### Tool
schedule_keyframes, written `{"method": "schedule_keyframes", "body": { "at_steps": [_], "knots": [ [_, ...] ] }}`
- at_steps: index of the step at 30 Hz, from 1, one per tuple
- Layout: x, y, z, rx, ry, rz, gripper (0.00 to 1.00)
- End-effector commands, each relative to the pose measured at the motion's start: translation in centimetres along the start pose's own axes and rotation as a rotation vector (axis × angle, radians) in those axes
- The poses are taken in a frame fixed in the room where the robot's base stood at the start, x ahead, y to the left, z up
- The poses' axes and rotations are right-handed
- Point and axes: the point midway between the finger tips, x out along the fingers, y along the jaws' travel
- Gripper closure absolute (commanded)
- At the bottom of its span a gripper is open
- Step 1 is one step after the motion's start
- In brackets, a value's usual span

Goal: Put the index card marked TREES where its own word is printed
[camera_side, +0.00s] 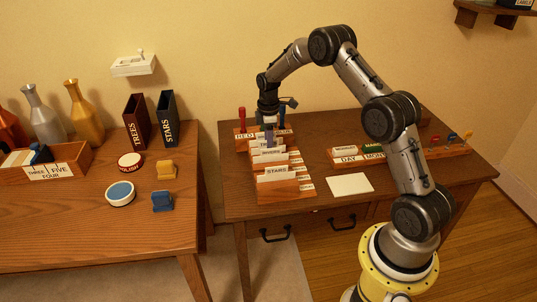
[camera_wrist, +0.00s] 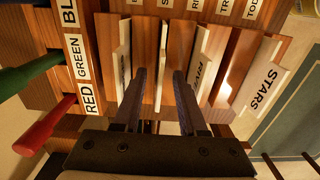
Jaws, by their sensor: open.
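A stepped wooden card rack (camera_side: 292,187) stands on the right desk with several white index cards in its slots. The front card reads STARS (camera_side: 277,174) and also shows in the wrist view (camera_wrist: 262,88). The words on the cards behind are too small or steep to read surely, so I cannot tell which is marked TREES. Small printed labels run along the rack's side; one in the wrist view (camera_wrist: 226,8) seems to begin TR. My gripper (camera_side: 269,143) is over the rear slots, open, its fingers (camera_wrist: 159,78) either side of a thin card edge.
Red and green handles (camera_wrist: 45,125) stand beside the RED and GREEN labels. A block marked DAY and MONTH (camera_side: 350,158) and a blank white sheet (camera_side: 350,184) lie right of the rack. On the left table stand binders marked TREES (camera_side: 136,122) and STARS (camera_side: 168,118).

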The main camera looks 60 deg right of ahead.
Motion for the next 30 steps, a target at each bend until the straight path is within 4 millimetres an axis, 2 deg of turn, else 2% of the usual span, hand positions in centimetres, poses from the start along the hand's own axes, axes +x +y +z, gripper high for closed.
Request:
{"method": "schedule_keyframes", "body": {
  "at_steps": [2,6,9,30],
  "knots": [
    [-0.02,0.0,0.0,0.0,0.0,0.0,0.61],
    [-0.05,0.0,0.0,0.0,0.0,0.0,0.86],
    [-0.06,0.01,-0.01,0.0,0.0,0.0,1.0],
    [-0.08,0.01,-0.01,0.0,0.0,0.0,1.0]
  ]
}}
